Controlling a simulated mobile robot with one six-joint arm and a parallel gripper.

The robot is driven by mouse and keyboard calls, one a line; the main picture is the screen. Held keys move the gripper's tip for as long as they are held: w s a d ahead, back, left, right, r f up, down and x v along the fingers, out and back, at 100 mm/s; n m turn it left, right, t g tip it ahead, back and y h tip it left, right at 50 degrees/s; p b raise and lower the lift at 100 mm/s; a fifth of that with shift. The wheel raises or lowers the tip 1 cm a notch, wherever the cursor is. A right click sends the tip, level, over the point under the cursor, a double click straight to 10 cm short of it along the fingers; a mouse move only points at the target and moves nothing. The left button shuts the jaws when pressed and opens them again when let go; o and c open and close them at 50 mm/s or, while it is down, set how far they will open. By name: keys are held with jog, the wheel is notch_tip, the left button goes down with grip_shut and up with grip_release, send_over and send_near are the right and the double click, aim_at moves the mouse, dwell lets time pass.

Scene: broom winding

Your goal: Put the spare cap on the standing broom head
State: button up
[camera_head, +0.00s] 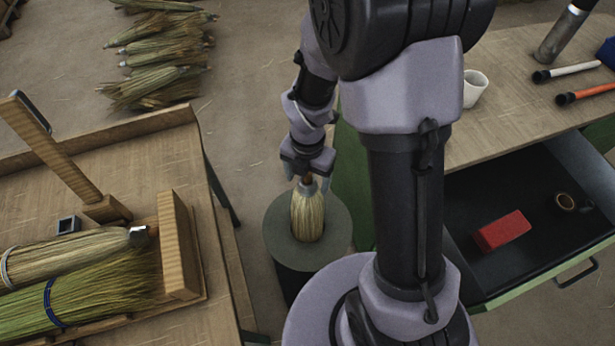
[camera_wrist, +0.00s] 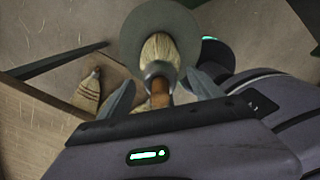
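The standing broom head (camera_head: 307,217) is upright, bristles down, on a round dark pedestal (camera_head: 277,237). It also shows in the wrist view (camera_wrist: 158,49). A grey metal cap (camera_wrist: 157,70) sits around its top, with a brown wooden stub (camera_wrist: 160,93) rising from it. My gripper (camera_head: 307,180) is directly above the broom head, pointing down. In the wrist view its two fingers (camera_wrist: 163,88) are spread on either side of the stub, with visible gaps. The gripper looks open and empty. I cannot tell whether this cap is the spare one.
A workbench (camera_head: 95,150) at left holds bundled brooms (camera_head: 75,255) and a wooden jig (camera_head: 177,240). At right, an open drawer (camera_head: 535,185) holds a red box (camera_head: 502,230) and a small roll (camera_head: 565,202). A white cup (camera_head: 474,88) stands on the right bench. Brooms (camera_head: 160,50) lie on the floor.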

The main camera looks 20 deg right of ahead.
notch_tip(320, 180, up, 18)
jog(key=f+p, duration=0.1)
jog(key=p, duration=0.6)
jog(key=s+a+r+m+t+b, duration=0.1)
jog(key=s+m, duration=0.3)
jog(key=m, duration=0.6)
jog(key=s+a+r+m+t+y+b, duration=0.1)
jog(key=s+r+m+t+b, duration=0.2)
jog(key=m, duration=0.8)
jog(key=s+a+r+m+t+y+b, duration=0.1)
jog(key=s+a+r+m+b, duration=0.1)
jog(key=m, duration=0.8)
jog(key=s+r+b, duration=0.1)
jog(key=s+r, duration=0.1)
jog(key=s, duration=0.1)
jog(key=shift+s+t, duration=0.4)
